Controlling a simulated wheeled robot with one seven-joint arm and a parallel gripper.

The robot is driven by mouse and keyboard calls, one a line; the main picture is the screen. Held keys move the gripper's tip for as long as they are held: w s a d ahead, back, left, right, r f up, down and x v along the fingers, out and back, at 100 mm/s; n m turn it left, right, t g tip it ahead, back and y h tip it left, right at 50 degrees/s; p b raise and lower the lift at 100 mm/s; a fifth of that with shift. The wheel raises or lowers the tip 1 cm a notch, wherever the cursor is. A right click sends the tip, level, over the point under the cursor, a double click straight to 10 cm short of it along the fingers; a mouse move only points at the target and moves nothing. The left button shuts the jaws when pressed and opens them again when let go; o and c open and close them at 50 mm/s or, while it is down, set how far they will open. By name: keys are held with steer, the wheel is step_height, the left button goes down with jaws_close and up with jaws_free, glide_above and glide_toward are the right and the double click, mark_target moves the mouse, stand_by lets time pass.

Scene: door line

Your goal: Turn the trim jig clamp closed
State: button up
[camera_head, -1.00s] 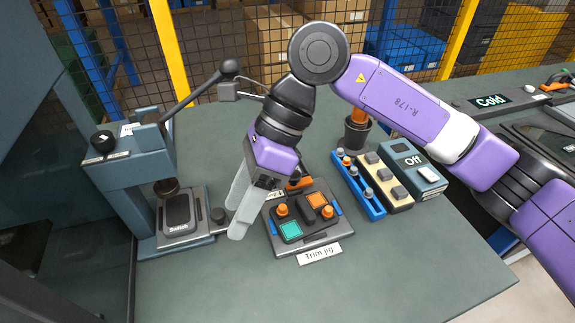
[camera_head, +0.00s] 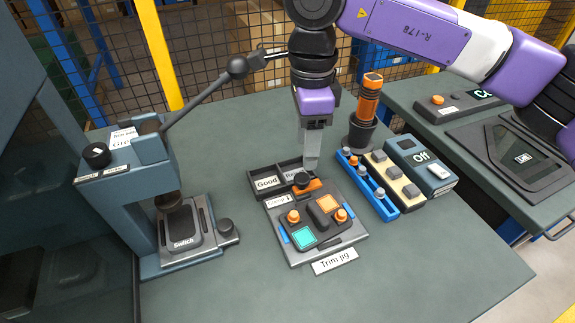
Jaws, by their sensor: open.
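The trim jig (camera_head: 350,243) is a grey plate on the green bench, with a "Trim jig" label in front. A dark block with orange knobs, a teal square and an orange square sits on it. The orange clamp lever (camera_head: 308,187) with a black knob is at the jig's back edge, beside a small "Clamp" label. My gripper (camera_head: 311,165) points down just above and behind the lever, near its knob. It looks empty. I cannot tell whether its fingertips touch the lever, and the far finger is largely hidden.
A press (camera_head: 125,180) with a long handle stands at left, with a "Switch" part in it. A dark "Good" tray (camera_head: 262,196) lies behind the jig. A blue rack (camera_head: 378,200), a cream block and a blue "Off" box stand at right. The front bench is clear.

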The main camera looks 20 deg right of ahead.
mark_target(302, 178)
steer(key=shift+w+a+f, duration=0.15)
steer(key=shift+w+a, duration=0.05)
steer(key=shift+w, duration=0.05)
steer(key=shift+f, duration=3.8)
jaws_close()
